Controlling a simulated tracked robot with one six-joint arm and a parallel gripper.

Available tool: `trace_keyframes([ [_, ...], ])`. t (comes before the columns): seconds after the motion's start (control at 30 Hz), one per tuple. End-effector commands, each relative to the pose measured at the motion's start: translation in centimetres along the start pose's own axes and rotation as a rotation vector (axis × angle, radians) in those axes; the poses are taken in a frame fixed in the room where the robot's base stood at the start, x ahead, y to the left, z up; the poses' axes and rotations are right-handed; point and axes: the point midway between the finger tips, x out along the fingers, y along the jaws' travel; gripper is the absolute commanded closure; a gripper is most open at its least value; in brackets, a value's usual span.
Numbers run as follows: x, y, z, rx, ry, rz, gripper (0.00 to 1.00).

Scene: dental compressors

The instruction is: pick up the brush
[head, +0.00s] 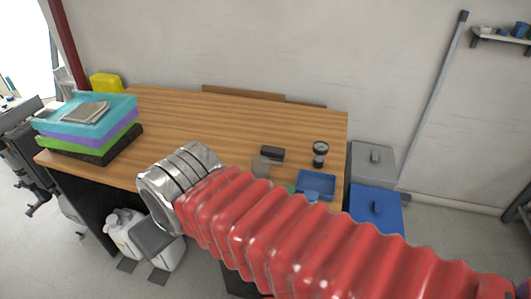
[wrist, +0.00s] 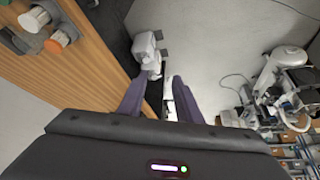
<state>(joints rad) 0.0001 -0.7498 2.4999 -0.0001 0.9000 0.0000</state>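My gripper (head: 143,269) hangs in front of the wooden table's front edge, pointing down, below the tabletop. In the wrist view its two fingers (wrist: 158,88) are apart with nothing held between them. I cannot make out a brush for certain. A small dark block (head: 272,153) lies on the right part of the table and may be the brush, but it is too small to tell. A dark round-topped object (head: 320,150) stands just right of it. My arm covers part of the table's front right.
The wooden table (head: 220,122) has a clear middle. Stacked coloured trays (head: 88,112) stand at its left, a yellow container (head: 106,83) behind them. A blue tray (head: 316,182) sits at the right. White jugs (head: 124,228) stand below the front edge. Lidded bins (head: 372,160) stand to the right.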

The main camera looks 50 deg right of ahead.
Motion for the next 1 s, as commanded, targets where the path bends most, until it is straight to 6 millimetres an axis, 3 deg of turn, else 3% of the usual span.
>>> trace_keyframes([
  [0.3, 0.0, 0.0, 0.0, 0.0, 0.0, 0.0, 0.68],
  [0.57, -0.1, 0.8, -1.1, 0.083, -0.016, 0.007, 0.5],
  [0.73, 0.1, 3.2, -3.5, 0.279, -0.049, 0.022, 0.39],
  [1.0, 0.9, 8.5, -8.0, 0.698, -0.108, 0.056, 0.39],
])
